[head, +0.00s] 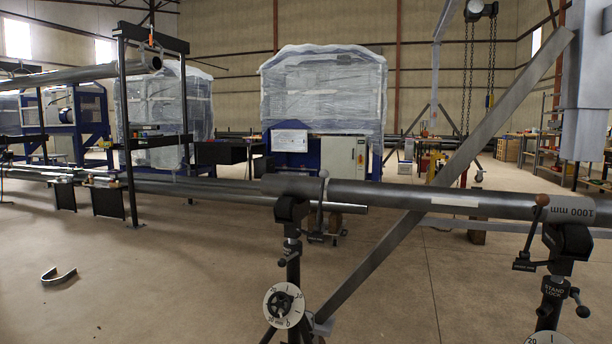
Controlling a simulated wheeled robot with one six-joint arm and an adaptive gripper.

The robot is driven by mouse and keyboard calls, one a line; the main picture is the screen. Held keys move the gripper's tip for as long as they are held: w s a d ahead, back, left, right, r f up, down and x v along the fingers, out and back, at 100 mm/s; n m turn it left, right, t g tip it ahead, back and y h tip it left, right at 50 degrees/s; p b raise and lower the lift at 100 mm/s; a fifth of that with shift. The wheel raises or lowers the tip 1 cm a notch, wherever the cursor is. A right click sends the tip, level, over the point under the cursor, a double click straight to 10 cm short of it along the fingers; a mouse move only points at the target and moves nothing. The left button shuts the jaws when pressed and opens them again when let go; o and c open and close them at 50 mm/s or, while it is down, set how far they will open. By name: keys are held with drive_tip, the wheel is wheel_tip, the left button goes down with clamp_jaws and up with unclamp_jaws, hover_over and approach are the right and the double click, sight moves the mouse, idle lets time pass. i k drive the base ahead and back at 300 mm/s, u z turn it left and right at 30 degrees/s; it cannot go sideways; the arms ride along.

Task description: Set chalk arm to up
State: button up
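Two dark pipe stands hold a grey pipe (400,194) in the foreground. The left stand (292,240) has a dark lever (320,207) standing nearly upright with a greyish ball on top, beside the pipe. The right stand (566,262) has a similar lever (533,232), tilted slightly, with a brown ball at its top end. A white dial (284,305) with a black handwheel sits low on the left stand. A second white dial (547,338) is cut off by the bottom edge. I cannot tell which part is the chalk arm. My gripper is not in view.
A curved metal piece (59,277) lies on the floor at left. Wrapped machines (322,90) and a pipe rack (128,130) stand behind. The floor at left front is mostly clear.

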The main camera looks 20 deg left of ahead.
sight(324, 173)
drive_tip(key=u, duration=0.65)
drive_tip(key=i, duration=0.55)
drive_tip(key=u, duration=0.65)
drive_tip(key=i, duration=0.75)
drive_tip(key=z, duration=0.3)
